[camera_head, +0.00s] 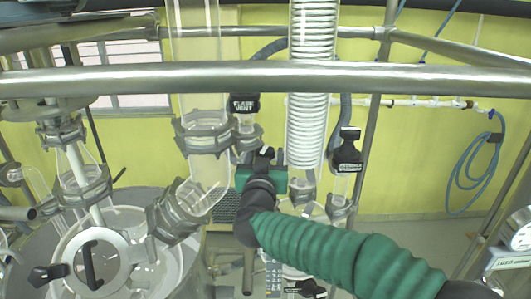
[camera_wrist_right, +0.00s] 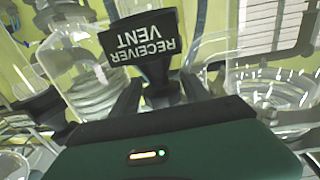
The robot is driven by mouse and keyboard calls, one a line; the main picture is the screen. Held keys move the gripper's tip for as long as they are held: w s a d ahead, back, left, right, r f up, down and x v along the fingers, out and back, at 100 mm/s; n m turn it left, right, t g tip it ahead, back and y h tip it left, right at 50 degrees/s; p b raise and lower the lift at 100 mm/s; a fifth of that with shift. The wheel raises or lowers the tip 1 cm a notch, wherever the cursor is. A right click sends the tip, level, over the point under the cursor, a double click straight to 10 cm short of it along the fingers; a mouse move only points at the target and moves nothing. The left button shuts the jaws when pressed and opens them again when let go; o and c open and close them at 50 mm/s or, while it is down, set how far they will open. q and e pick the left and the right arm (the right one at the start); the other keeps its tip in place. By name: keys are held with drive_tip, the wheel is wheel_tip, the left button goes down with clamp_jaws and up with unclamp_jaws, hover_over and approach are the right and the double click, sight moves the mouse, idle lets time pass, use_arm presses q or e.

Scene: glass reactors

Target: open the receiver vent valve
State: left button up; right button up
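The receiver vent valve's black handle (camera_wrist_right: 143,47) fills the upper middle of the right wrist view, its white "RECEIVER VENT" lettering upside down. My right gripper (camera_wrist_right: 163,88) has its two dark fingers apart, one on each side of the handle's narrow neck. Firm contact does not show, and the fingers look open around it. In the head view my right gripper (camera_head: 264,158) is at the centre, among the glassware, at the end of the green arm. I cannot tell which part there is the same handle. My left gripper is not in view.
Black labelled handles stand behind (camera_head: 243,104) and to the right (camera_head: 347,150). A coiled glass condenser (camera_head: 312,90) hangs above the gripper. Clamped glass pipes (camera_head: 205,135) stand left. A steel rail (camera_head: 270,78) crosses in front. A blue hose (camera_head: 465,175) hangs on the yellow wall.

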drive_tip(key=shift+a, duration=0.3)
drive_tip(key=shift+c, duration=0.5)
drive_tip(key=shift+s, duration=0.1)
drive_tip(key=shift+c, duration=1.3)
drive_tip(key=shift+d, duration=0.35)
drive_tip(key=c, duration=0.7)
drive_tip(key=shift+a, duration=0.15)
drive_tip(key=o, duration=1.1)
drive_tip(key=shift+r, duration=0.1)
drive_tip(key=shift+c, duration=0.2)
